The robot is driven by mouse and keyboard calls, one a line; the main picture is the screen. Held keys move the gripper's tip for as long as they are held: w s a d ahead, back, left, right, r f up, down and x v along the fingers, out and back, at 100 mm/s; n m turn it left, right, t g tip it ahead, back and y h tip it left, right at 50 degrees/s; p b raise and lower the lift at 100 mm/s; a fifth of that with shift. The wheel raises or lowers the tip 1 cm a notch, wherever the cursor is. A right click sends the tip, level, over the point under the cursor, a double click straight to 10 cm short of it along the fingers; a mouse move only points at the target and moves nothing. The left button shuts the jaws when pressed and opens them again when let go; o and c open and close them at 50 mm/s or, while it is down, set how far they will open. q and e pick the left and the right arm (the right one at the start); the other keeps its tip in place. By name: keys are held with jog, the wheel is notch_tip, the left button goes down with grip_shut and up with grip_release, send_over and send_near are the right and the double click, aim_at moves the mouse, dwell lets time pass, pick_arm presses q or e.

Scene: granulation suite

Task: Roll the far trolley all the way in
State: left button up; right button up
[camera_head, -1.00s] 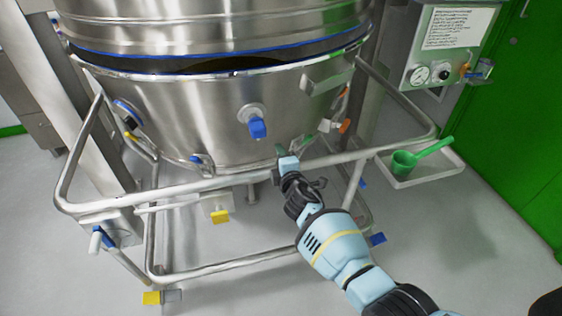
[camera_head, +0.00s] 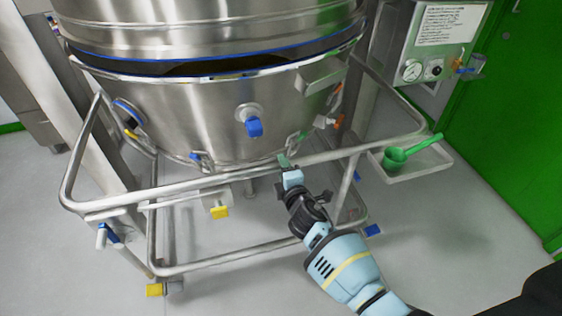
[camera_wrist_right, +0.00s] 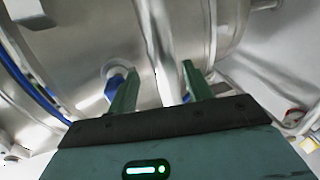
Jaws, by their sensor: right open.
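The trolley is a steel tube frame with a front push rail (camera_head: 215,179), carrying a round steel bowl (camera_head: 190,112) with a blue valve on its front. The bowl stands under a larger steel vessel (camera_head: 210,28), with a dark gap between them at the front. My right gripper (camera_head: 284,161) is at the push rail, right of its middle. In the right wrist view its two green fingers (camera_wrist_right: 160,72) stand apart, with the steel rail (camera_wrist_right: 158,45) passing between them. Whether they touch the rail I cannot tell. My left gripper is not in view.
A steel column (camera_head: 75,90) stands at the left. A yellow caster pedal (camera_head: 154,289) shows low left. The front floor is clear.

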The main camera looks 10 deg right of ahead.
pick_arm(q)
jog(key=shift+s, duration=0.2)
pick_arm(e)
jog(key=shift+s, duration=0.4)
jog(key=shift+c, duration=0.2)
